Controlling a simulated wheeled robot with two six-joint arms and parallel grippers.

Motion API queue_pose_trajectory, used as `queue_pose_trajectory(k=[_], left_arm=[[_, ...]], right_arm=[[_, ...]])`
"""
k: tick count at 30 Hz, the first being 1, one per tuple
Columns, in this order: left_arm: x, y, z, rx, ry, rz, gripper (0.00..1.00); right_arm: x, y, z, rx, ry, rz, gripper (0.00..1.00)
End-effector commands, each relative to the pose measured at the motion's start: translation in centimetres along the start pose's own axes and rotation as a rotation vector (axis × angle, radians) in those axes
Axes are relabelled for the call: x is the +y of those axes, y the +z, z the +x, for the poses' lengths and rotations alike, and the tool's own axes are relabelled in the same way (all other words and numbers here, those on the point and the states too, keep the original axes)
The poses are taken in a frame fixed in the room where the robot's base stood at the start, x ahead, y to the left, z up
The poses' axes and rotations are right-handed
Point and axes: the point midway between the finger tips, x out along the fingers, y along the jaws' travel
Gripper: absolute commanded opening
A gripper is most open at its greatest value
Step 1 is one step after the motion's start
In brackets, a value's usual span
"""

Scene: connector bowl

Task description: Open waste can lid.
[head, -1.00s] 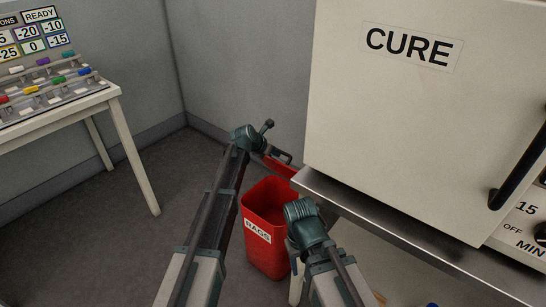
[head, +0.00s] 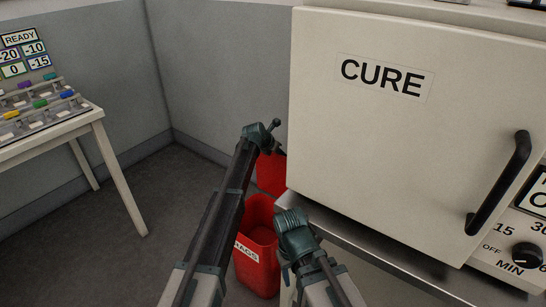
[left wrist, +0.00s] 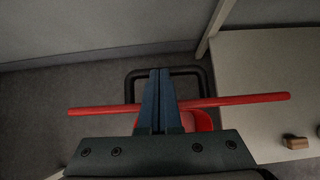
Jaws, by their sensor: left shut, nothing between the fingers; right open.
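The red waste can (head: 257,270) with a RAGS label stands on the floor in the lower middle of the head view, and its mouth is open. Its red lid (head: 270,176) stands raised, roughly upright, behind the mouth. In the left wrist view the lid (left wrist: 245,100) shows nearly edge-on as a thin red bar, with its black handle (left wrist: 190,70) beyond. My left gripper (left wrist: 160,72) is shut and empty at the lid; whether it touches is unclear. It also shows at the lid's top in the head view (head: 280,150). My right gripper (head: 288,268) is open beside the can.
A large white CURE oven (head: 365,150) on a metal-edged bench (head: 345,240) stands close on the right of the can. A white table (head: 100,125) with coloured parts is at the left. Grey floor (head: 110,260) is clear between them.

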Motion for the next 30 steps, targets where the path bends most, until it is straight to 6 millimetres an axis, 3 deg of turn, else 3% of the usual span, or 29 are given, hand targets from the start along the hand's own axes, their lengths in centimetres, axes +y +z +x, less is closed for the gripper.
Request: queue_pose_trajectory(k=[3, 10, 30], left_arm=[[0.1, 1.2, 1.0, 0.042, -0.002, 0.002, 0.0], [0.0, 1.7, 1.9, 0.095, -0.001, 0.001, 0.0], [-0.1, 1.7, 1.7, 0.107, 0.0, 0.0, 0.0]], right_arm=[[0.1, 0.0, -0.7, 0.0, 0.0, 0.0, 0.5], [0.1, 0.1, -1.1, 0.0, 0.0, 0.0, 0.5], [0.1, 0.1, -1.4, 0.0, 0.0, 0.0, 0.5]])
